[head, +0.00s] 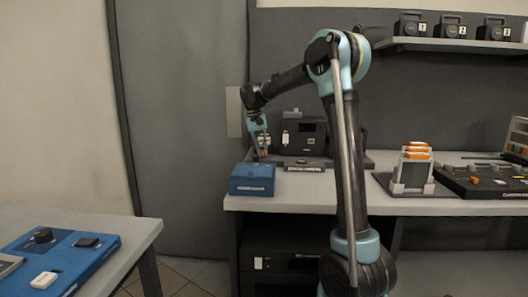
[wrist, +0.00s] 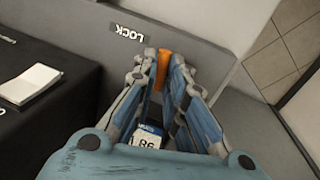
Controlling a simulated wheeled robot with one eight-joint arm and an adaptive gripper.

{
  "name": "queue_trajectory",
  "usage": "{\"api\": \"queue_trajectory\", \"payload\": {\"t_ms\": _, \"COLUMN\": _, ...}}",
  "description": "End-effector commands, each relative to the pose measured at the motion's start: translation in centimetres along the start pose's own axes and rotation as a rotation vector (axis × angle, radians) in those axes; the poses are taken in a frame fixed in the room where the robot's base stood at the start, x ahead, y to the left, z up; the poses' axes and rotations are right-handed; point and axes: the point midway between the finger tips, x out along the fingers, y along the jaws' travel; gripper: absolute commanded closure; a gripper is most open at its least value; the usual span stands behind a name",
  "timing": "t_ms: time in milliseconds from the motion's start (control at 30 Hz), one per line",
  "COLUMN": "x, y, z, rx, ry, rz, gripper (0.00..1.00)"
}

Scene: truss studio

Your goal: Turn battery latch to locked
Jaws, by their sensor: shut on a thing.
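In the wrist view the orange battery latch (wrist: 162,66) stands between the fingertips of my gripper (wrist: 163,62), which is shut on it. A LOCK label (wrist: 128,32), upside down in this view, is on the grey surface just beyond and left of the latch. A small display reading 86 (wrist: 147,138) shows between the fingers, below the latch. In the head view my gripper (head: 262,150) is low over the left end of the back bench. The latch is too small there to make out clearly.
A blue box (head: 252,180) sits at the bench's left front corner, close to my gripper. A black device (head: 303,136) stands to its right. An orange-topped rack (head: 412,170) and a control panel (head: 484,181) are farther right. A blue tray (head: 72,256) lies on the left table.

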Motion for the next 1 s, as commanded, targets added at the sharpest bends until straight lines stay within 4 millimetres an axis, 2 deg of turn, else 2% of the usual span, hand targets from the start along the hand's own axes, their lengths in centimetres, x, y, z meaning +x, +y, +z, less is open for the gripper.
{"api": "queue_trajectory", "payload": {"t_ms": 300, "x": 0.15, "y": 0.08, "z": 0.19, "rx": 0.093, "ry": -0.023, "rz": 0.0, "gripper": 1.0}}
{"api": "queue_trajectory", "payload": {"t_ms": 767, "x": 0.14, "y": 0.14, "z": 0.24, "rx": 0.106, "ry": -0.027, "rz": 0.002, "gripper": 1.0}}
{"api": "queue_trajectory", "payload": {"t_ms": 800, "x": 0.14, "y": 0.14, "z": 0.24, "rx": 0.106, "ry": -0.027, "rz": 0.002, "gripper": 0.84}}
{"api": "queue_trajectory", "payload": {"t_ms": 867, "x": 0.13, "y": 0.14, "z": 0.22, "rx": 0.106, "ry": -0.026, "rz": 0.002, "gripper": 0.7}}
{"api": "queue_trajectory", "payload": {"t_ms": 1000, "x": 0.1, "y": 0.12, "z": 0.16, "rx": 0.105, "ry": -0.025, "rz": 0.001, "gripper": 0.69}}
